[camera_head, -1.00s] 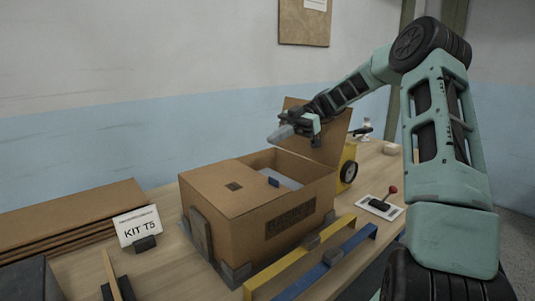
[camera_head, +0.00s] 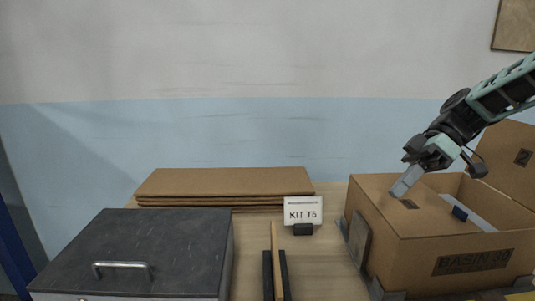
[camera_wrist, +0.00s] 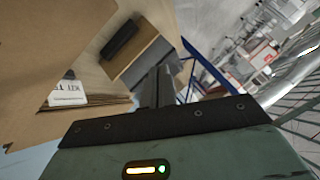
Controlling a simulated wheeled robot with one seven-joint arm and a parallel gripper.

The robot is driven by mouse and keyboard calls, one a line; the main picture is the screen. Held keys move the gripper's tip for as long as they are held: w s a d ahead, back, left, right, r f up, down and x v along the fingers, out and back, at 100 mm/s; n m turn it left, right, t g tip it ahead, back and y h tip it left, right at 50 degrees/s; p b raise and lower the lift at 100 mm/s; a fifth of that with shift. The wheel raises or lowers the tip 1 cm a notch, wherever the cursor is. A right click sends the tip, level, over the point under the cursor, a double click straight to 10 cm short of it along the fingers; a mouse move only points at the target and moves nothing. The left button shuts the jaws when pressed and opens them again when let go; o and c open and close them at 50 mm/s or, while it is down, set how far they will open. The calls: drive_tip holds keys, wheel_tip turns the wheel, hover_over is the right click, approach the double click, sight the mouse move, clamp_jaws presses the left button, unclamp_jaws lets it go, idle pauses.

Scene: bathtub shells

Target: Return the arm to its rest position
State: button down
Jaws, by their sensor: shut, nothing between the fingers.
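My gripper (camera_head: 407,181) is at the right in the head view, its fingers together and empty. The fingers point down and to the left, in front of or above the closed left flap of a cardboard box (camera_head: 450,261) marked "BASIN". I cannot tell the exact gap to the flap. In the wrist view the shut fingers (camera_wrist: 157,86) show at the centre, with nothing between them. My arm reaches in from the right edge of the head view.
Left are a "KIT T5" sign (camera_head: 303,211), stacked flat cardboard (camera_head: 225,184) and a dark-topped case (camera_head: 140,250) with a handle. The air above the table's left is clear.

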drive_tip(key=s+a+f+m+h, duration=0.3)
drive_tip(key=s+a+f+h, duration=0.3)
drive_tip(key=s+a, duration=0.55)
drive_tip(key=s+a+f+m+t+h, duration=0.1)
drive_tip(key=s+f, duration=0.1)
drive_tip(key=s, duration=0.4)
drive_tip(key=s+f+m+t+h, duration=0.2)
drive_tip(key=s, duration=0.4)
drive_tip(key=shift+a+f+t, duration=0.3)
drive_tip(key=shift+a+f, duration=0.05)
drive_tip(key=shift+a, duration=0.05)
drive_tip(key=shift+d, duration=0.1)
